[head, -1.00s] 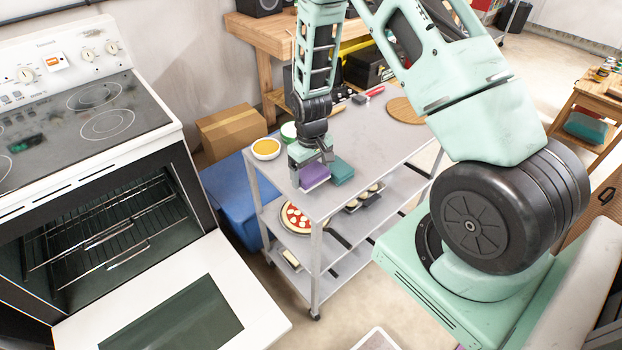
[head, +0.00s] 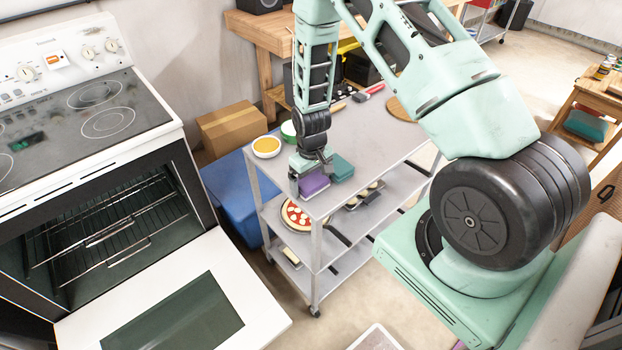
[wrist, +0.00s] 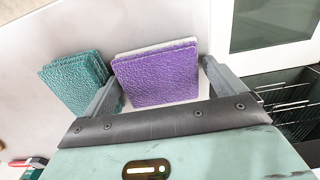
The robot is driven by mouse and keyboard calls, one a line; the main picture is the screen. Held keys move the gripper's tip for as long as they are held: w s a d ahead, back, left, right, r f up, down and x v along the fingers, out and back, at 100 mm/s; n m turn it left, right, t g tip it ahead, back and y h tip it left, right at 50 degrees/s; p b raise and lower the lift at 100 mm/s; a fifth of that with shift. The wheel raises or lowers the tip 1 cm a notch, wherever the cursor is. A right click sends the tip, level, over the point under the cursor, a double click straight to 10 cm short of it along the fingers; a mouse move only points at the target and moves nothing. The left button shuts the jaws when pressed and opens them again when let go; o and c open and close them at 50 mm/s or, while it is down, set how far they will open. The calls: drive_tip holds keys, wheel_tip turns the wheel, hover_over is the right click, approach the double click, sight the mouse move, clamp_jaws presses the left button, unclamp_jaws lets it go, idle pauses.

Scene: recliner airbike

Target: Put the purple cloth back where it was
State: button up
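The purple cloth (head: 314,185) is a folded, textured block at the near left corner of the grey cart's top shelf (head: 372,136). My gripper (head: 309,172) points down over it.
Yellow (head: 266,147) and green (head: 289,131) bowls stand on the cart's far left edge. A pizza (head: 297,215) lies on the shelf below. Left of the cart are a blue box (head: 233,197) and the oven's open door (head: 178,300). The shelf's middle is clear.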

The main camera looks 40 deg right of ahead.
sight(311, 180)
drive_tip(key=shift+r, duration=0.15)
wheel_tip(311, 180, up, 12)
drive_tip(key=f+b, duration=0.1)
drive_tip(key=b, duration=0.1)
drive_tip(key=s+a+r+n, duration=0.1)
drive_tip(key=a+r, duration=0.4)
drive_tip(key=a, duration=0.2)
drive_tip(key=s+a+r+n+y, duration=0.1)
drive_tip(key=s+a+r, duration=0.2)
drive_tip(key=a, duration=0.2)
drive_tip(key=s+a+r+n, duration=0.1)
drive_tip(key=s+a+r, duration=0.2)
drive_tip(key=s+a, duration=0.15)
drive_tip(key=s+a+r+n, duration=0.2)
drive_tip(key=s+a, duration=0.2)
drive_tip(key=s, duration=0.4)
drive_tip(key=s+a+r+n, duration=0.2)
drive_tip(key=s+a+r, duration=0.1)
drive_tip(key=s, duration=0.4)
drive_tip(key=shift+s+a+r, duration=0.25)
drive_tip(key=shift+s+a, duration=0.1)
drive_tip(key=shift+a, duration=0.15)
